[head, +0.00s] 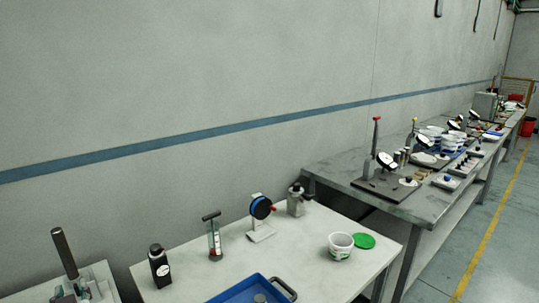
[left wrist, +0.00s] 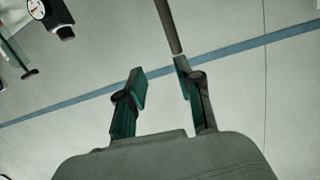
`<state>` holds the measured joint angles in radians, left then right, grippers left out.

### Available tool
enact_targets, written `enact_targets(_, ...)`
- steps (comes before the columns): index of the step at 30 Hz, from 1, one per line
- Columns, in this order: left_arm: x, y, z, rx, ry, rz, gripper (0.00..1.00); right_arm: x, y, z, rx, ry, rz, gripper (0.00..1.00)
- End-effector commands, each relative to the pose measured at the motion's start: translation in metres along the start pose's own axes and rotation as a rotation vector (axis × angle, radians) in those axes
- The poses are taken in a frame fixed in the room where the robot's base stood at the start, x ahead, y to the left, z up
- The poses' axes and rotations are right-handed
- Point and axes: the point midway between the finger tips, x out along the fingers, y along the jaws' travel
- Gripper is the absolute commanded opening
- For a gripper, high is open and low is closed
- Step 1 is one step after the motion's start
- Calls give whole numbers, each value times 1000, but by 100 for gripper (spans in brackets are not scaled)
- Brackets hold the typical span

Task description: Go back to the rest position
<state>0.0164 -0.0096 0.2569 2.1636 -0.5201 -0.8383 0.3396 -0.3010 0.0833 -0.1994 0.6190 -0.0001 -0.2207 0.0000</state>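My left gripper (left wrist: 162,70) shows in the left wrist view with its two green-padded fingers apart. A dark rod (left wrist: 168,25) comes down from the top edge and ends by the right-hand fingertip; I cannot tell whether they touch. Nothing clearly sits between the fingers. In the head view a dark upright rod (head: 64,252) stands at the bottom left, with small grey and greenish parts at its foot; I cannot make out the fingers there. My right gripper is in neither view.
A crowded grey bench (head: 345,181) runs along the wall.

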Motion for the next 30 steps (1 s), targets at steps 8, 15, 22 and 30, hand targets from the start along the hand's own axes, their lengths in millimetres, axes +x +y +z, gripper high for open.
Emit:
enact_targets(8, -44, 22, 71, 106, -229, 119, 35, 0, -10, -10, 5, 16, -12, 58)
enact_targets(15, -126, 42, 158, 262, -541, 305, 35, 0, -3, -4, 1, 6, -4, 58)
enact_targets(22, -210, 46, 214, 394, -791, 482, 35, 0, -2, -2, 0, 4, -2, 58)
enact_targets(30, -291, 40, 248, 507, -999, 650, 35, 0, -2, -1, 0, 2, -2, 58)
